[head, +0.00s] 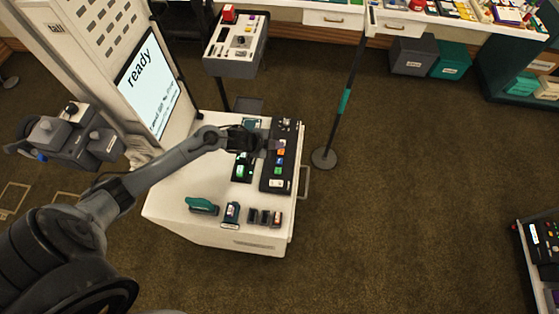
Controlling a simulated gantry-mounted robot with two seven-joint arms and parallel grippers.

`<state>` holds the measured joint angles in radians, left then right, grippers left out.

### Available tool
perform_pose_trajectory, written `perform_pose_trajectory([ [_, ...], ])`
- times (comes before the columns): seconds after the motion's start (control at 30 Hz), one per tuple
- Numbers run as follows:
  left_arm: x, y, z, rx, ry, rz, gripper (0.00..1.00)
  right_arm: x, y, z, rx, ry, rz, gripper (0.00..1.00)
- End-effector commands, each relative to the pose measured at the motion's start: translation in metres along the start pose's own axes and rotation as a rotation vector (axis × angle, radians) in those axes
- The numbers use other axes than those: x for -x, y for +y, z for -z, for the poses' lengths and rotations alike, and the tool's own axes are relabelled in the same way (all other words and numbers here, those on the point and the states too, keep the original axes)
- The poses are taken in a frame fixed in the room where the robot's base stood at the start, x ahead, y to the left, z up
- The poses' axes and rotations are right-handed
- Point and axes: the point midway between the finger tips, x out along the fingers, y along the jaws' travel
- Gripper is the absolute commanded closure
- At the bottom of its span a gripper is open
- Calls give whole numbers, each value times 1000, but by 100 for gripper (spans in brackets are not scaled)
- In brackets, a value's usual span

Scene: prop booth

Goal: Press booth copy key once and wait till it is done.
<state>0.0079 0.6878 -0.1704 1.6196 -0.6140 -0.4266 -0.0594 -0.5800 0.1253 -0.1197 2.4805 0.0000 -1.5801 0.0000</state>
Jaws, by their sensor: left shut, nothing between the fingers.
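The booth's screen (150,82) at upper left reads "ready", with smaller lines that I cannot read. A black key panel (274,182) lies along the right side of the white cart's top (175,202). It carries several coloured keys, among them a blue one (279,161), an orange one and a green one. Their labels are too small to read, so I cannot tell which is the copy key. My left gripper (274,144) is shut and empty over the upper part of this panel, hiding some of it. I cannot tell whether it touches a key. My right gripper is not in view.
A teal-topped item (202,205), a small dark device (231,213) and several dark blocks (265,217) stand along the cart's front. A grey box with controls (233,64) stands behind. A post (344,100) rises right of the cart.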

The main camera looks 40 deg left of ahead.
Motion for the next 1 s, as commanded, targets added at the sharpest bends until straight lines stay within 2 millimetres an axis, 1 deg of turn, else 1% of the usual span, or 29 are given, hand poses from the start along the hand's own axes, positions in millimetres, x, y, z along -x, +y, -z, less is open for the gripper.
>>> perform_pose_trajectory([
  [0.27, -13, 10, -10, 0, 0, -1, 100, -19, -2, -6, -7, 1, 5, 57],
  [0.7, -48, 35, -35, 0, -1, -1, 100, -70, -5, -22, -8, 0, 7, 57],
  [1.0, -60, 44, -44, 1, 0, 0, 100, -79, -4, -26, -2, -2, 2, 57],
])
